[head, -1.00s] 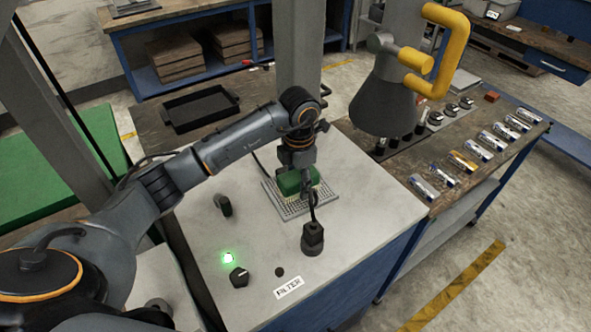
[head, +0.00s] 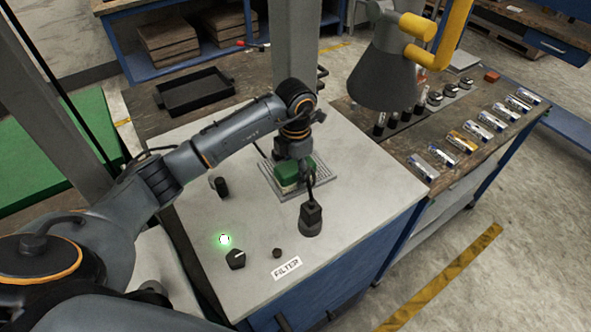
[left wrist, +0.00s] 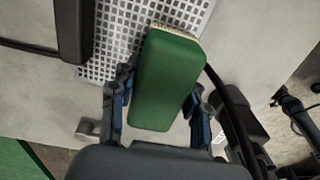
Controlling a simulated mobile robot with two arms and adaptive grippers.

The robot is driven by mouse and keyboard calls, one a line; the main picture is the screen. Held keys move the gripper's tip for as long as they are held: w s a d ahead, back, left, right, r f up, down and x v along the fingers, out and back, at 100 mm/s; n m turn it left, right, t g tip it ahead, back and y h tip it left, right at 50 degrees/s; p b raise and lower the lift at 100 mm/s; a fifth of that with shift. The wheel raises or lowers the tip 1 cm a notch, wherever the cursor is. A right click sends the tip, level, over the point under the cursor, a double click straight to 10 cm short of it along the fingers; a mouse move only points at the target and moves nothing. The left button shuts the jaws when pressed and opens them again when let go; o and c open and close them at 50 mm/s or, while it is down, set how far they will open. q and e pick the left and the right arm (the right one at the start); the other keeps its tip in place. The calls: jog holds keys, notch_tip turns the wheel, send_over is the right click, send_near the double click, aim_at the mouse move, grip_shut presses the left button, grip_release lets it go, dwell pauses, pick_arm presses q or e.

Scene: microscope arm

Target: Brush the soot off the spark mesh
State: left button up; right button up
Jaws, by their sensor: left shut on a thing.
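The spark mesh (head: 312,187) is a light grey perforated plate on the pale cabinet top; it also shows in the left wrist view (left wrist: 117,32). The green brush (head: 287,174) has pale bristles and sits over the mesh. My left gripper (head: 292,160) is above the mesh and shut on the brush; in the left wrist view its two fingers stand on either side of the green brush block (left wrist: 166,82). Part of the mesh is hidden under the brush and gripper. I cannot make out soot. My right gripper is not in view.
A dark plug-like fitting with a cable (head: 311,217) stands close to the mesh's front. A black knob (head: 236,259), a green light (head: 225,239) and a FILTER label (head: 286,268) are nearer. A grey hood (head: 389,80) hangs right. A black tray (head: 193,92) lies behind.

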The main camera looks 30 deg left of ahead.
pick_arm(q)
jog(key=shift+f+b, duration=0.35)
jog(key=shift+f, duration=0.05)
dwell(0.4)
jog(key=shift+w+d+b, duration=0.4)
jog(key=shift+w+b, duration=0.05)
jog(key=shift+w, duration=0.15)
jog(key=shift+w+d+r, duration=0.1)
jog(key=shift+w+d, duration=0.2)
jog(key=shift+w, duration=0.15)
jog(key=shift+b, duration=0.3)
jog(key=shift+w+d+f+b, duration=0.2)
jog(key=shift+w+d+b, duration=0.4)
jog(key=shift+w, duration=0.15)
jog(key=shift+w+d, duration=0.15)
jog(key=shift+w, duration=0.15)
jog(key=shift+r, duration=0.1)
